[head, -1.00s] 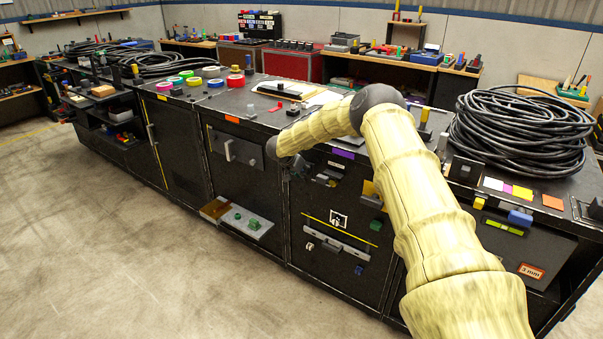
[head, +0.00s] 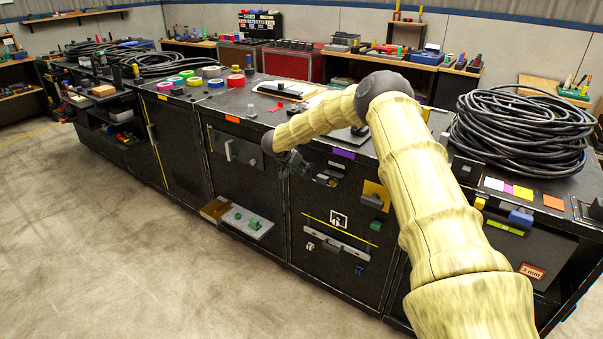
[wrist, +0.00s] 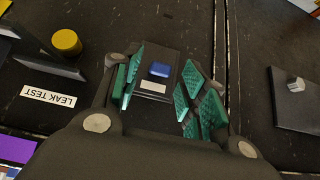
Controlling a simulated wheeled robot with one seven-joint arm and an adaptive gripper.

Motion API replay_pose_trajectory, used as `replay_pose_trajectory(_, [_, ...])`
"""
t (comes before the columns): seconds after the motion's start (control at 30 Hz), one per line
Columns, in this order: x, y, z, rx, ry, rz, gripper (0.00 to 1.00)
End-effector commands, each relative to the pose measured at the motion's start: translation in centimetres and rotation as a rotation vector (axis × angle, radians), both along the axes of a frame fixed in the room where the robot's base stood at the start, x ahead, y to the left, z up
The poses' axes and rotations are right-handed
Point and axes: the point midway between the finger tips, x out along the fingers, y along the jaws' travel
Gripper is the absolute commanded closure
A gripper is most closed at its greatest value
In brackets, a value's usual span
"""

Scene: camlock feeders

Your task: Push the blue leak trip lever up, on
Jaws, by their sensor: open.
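The blue lever (wrist: 159,69) is a small blue block on a dark housing, with a white label strip beside it in the wrist view. My gripper (wrist: 162,88) is open, with its green-padded fingers on either side of the lever and its housing. No contact with the blue block is visible. A "LEAK TEST" label (wrist: 48,96) shows upside down at the left of the wrist view. In the head view my gripper (head: 294,162) is at the cabinet front, below the worktop edge; the lever cannot be made out there.
A yellow knob (wrist: 67,42) and a purple patch (wrist: 16,150) lie left in the wrist view. A dark plate with a grey knob (wrist: 295,85) is at the right. A low shelf (head: 245,221) juts out below left of the gripper. The floor in front is clear.

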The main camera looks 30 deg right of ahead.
Motion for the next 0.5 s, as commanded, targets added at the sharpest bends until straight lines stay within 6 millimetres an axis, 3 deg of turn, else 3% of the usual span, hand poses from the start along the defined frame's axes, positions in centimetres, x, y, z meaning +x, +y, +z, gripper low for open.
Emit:
replay_pose_trajectory(0.3, [-1.3,3.2,4.4,-0.001,-0.001,0.002,0.57])
replay_pose_trajectory(0.5, [-1.8,4.4,6.0,-0.001,-0.001,0.001,0.57])
